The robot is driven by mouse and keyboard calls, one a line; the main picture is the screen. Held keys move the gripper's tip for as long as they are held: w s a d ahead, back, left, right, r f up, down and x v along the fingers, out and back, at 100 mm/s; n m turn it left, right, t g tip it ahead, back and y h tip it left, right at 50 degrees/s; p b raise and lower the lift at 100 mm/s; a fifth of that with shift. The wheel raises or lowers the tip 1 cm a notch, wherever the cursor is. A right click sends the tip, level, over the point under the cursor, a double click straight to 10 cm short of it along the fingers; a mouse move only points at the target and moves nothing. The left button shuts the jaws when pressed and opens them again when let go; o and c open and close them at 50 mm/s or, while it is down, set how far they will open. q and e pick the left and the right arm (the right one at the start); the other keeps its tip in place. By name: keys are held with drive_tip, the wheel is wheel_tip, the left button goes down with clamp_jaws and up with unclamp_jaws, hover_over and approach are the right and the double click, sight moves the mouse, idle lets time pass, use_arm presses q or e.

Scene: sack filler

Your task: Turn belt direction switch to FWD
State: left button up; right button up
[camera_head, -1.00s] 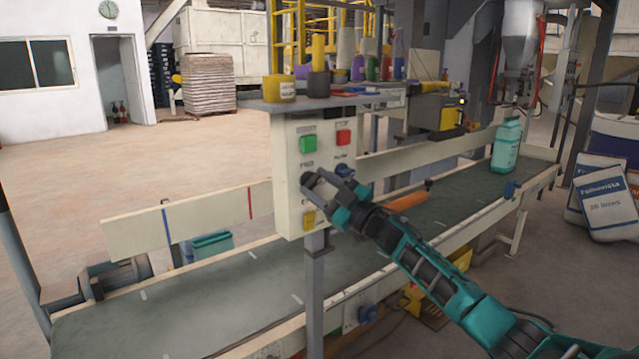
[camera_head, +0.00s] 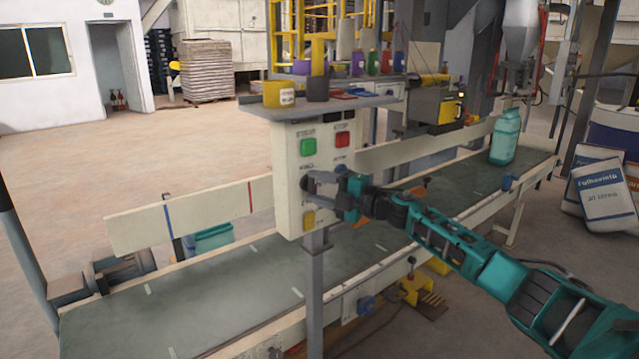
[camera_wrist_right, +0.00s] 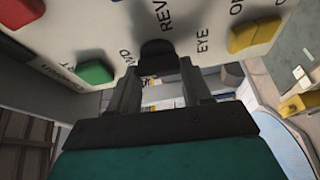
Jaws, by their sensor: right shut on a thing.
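The belt direction switch is a black knob (camera_wrist_right: 158,55) on the white control panel (camera_head: 287,218). In the wrist view the lettering REV stands just above it, and a partly hidden label is at its left. My right gripper (camera_head: 308,184) is at the panel's lower left, its fingers (camera_wrist_right: 158,80) shut on the knob from both sides. My left gripper is not in view.
The panel also carries a green button (camera_head: 308,147), a red button (camera_head: 342,139) and a yellow button (camera_head: 309,218). A shelf (camera_head: 262,106) with several containers is above.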

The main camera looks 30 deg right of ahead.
drive_tip(key=shift+n, duration=0.5)
drive_tip(key=o, duration=0.9)
drive_tip(key=shift+o, duration=0.8)
drive_tip(key=v, duration=1.3)
drive_tip(key=shift+r+b, duration=0.3)
